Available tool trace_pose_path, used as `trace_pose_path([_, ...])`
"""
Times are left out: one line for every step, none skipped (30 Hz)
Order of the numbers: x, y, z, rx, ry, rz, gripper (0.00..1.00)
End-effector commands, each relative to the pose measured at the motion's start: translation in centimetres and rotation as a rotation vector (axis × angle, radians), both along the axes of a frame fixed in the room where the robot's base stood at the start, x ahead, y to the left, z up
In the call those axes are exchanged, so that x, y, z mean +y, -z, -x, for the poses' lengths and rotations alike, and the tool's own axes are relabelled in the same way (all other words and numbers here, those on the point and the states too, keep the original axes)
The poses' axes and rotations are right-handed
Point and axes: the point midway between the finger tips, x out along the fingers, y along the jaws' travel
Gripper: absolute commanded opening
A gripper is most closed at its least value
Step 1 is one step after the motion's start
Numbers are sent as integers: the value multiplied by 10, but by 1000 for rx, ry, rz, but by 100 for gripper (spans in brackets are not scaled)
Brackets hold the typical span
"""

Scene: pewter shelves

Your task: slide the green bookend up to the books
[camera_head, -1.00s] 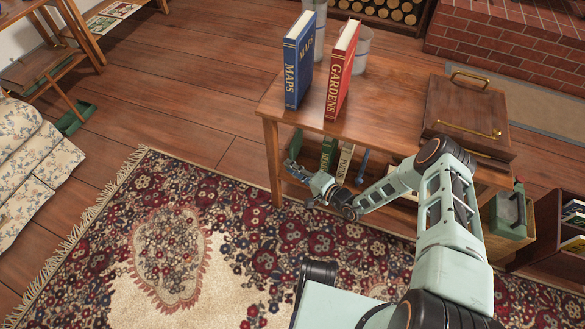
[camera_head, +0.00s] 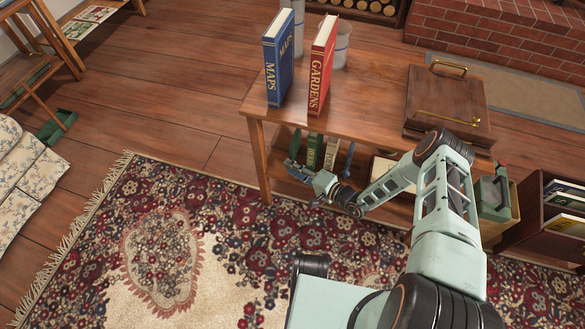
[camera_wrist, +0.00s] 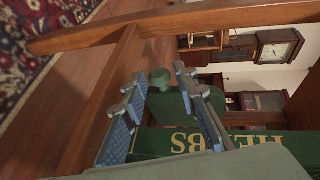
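The green bookend (camera_wrist: 172,104), with a round knob on top, shows in the wrist view beside the green HERBS book (camera_wrist: 185,141). My gripper (camera_wrist: 150,92) is open, with one blue-padded finger on each side of the bookend's knob. A gap shows on the left side; the right finger overlaps the bookend's edge, and I cannot tell whether it touches. In the head view my gripper (camera_head: 298,160) is at the left end of the lower shelf, by the HERBS book (camera_head: 313,151) and a pale book (camera_head: 330,153). There the bookend is not clearly distinguishable.
A blue upright piece (camera_head: 350,158) stands right of the lower books. The wooden tabletop (camera_head: 365,110) above carries a blue MAPS book (camera_head: 279,60), a red GARDENS book (camera_head: 322,65) and a wooden box (camera_head: 445,100). A table leg (camera_head: 258,160) stands left of my gripper.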

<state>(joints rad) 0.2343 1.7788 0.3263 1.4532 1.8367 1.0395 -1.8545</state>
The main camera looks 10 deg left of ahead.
Motion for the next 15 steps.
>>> trace_pose_path([0,0,0,0,0,0,27])
trace_pose_path([0,0,0,0,0,0,27])
trace_pose_path([0,0,0,0,0,0,27])
trace_pose_path([0,0,0,0,0,0,27])
trace_pose_path([-1,0,1,0,0,0,27])
trace_pose_path([-3,-1,1,0,0,0,27])
trace_pose_path([-5,-1,3,0,0,0,27])
trace_pose_path([-8,-2,4,0,0,0,27])
trace_pose_path([-13,-4,6,0,1,0,27])
trace_pose_path([-17,-5,8,1,1,0,27])
trace_pose_path([-22,-6,11,2,3,0,27])
trace_pose_path([-30,-8,14,2,4,1,27])
trace_pose_path([-35,-9,17,2,3,1,27])
trace_pose_path([-41,-11,20,1,3,1,27])
trace_pose_path([-49,-14,24,1,3,0,27])
